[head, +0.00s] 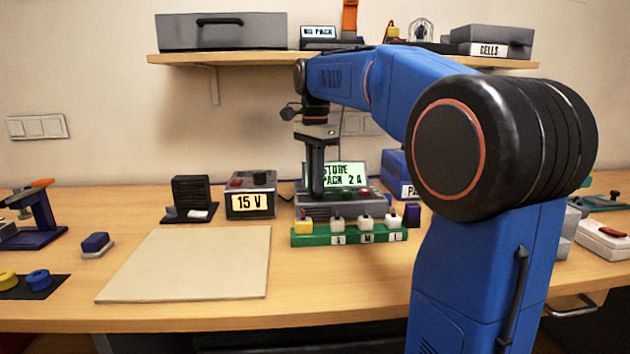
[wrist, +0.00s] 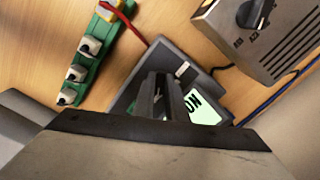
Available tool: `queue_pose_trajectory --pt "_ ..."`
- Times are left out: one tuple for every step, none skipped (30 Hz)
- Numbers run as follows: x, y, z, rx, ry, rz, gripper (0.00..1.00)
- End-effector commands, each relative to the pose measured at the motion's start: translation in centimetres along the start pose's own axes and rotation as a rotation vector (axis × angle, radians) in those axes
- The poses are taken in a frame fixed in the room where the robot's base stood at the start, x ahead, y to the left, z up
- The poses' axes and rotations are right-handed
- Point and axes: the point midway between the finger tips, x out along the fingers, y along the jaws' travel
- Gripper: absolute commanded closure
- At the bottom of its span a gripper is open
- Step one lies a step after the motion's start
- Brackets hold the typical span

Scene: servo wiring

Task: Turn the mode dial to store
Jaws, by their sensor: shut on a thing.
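The grey charger (head: 345,207) stands at the middle of the bench. Its lit screen (head: 347,174) shows "STORE" above "PACK 2 A", partly covered by my gripper. My gripper (head: 317,192) points straight down onto the left part of the charger's top, shut on the mode dial. The dial itself is hidden by the fingers. In the wrist view my gripper (wrist: 161,98) reaches down to the charger (wrist: 185,68), next to its pale green screen (wrist: 204,108), where only a few letters show.
A 15 V supply (head: 251,196) with its own knob stands left of the charger. A green strip (head: 348,237) with several white plugs and a yellow one lies in front. A beige mat (head: 190,264) is clear at front left. A shelf (head: 250,59) runs above.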

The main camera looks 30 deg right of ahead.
Motion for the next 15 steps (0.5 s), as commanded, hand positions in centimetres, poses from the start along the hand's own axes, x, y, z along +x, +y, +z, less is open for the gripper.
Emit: queue_pose_trajectory --pt "-0.12 -0.06 -0.04 0.001 0.001 -0.004 1.00" --pt "-0.12 -0.06 -0.04 0.001 0.001 -0.004 0.81" --pt "-0.11 -0.06 -0.04 0.001 0.001 -0.004 0.72" --pt "-0.10 -0.05 -0.03 0.000 0.001 -0.003 0.70" --pt "-0.09 -0.05 -0.03 0.000 0.001 -0.003 0.70" --pt "-0.08 -0.04 -0.03 0.000 0.001 -0.003 0.70" --pt "-0.07 -0.04 -0.02 0.000 0.001 -0.002 0.70" --pt "-0.07 -0.03 -0.02 0.000 0.001 -0.002 0.70" --pt "-0.06 -0.03 -0.02 0.000 0.001 -0.002 0.70" --pt "-0.05 -0.03 -0.01 0.000 0.000 -0.002 0.70" --pt "-0.05 -0.03 -0.01 0.000 0.000 -0.002 0.70" --pt "-0.08 -0.02 -0.01 0.000 0.000 -0.002 0.70" --pt "-0.14 -0.03 -0.01 0.000 0.000 -0.002 0.70" --pt "-0.25 -0.03 -0.01 0.000 0.000 -0.002 0.70" --pt "-0.48 -0.04 -0.01 0.000 0.000 -0.002 0.70"
